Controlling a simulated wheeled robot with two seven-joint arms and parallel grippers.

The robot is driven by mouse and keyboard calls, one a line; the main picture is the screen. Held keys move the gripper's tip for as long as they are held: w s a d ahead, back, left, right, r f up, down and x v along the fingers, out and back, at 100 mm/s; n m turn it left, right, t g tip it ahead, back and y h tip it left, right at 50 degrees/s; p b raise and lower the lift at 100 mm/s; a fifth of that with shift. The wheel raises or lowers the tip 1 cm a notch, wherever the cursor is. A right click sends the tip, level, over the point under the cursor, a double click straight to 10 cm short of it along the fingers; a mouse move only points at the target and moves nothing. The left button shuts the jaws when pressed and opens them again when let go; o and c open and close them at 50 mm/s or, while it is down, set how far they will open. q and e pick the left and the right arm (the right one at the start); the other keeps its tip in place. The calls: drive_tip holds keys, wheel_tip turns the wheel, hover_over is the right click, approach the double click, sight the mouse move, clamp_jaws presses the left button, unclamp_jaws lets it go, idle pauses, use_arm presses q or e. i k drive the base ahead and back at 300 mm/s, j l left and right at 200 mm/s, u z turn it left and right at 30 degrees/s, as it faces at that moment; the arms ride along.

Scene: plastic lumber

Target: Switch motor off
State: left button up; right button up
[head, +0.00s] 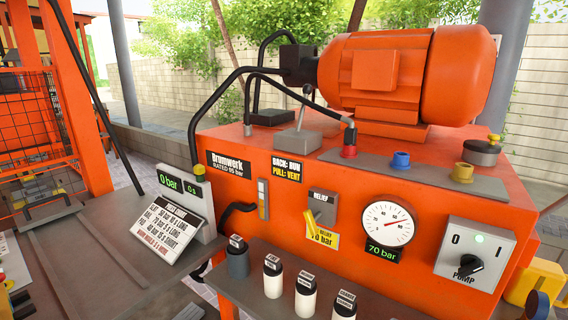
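The large orange motor (405,75) lies on top of the orange hydraulic unit (225,145). A grey switch panel (500,248) labelled PUMP is on the unit's front at the right. Neither of my grippers is in view.
A round gauge (388,224) sits above a 70 bar display (384,254). A yellow relief lever (312,223) is left of it. Several labelled canisters (307,294) stand on the shelf below. A sign (160,228) and a 0 bar display stand on the grey table (80,265).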

sight(470, 264)
drive_tip(key=l+z, duration=0.1)
drive_tip(key=z, duration=0.7)
drive_tip(key=i+l+z, duration=0.1)
drive_tip(key=z, duration=0.3)
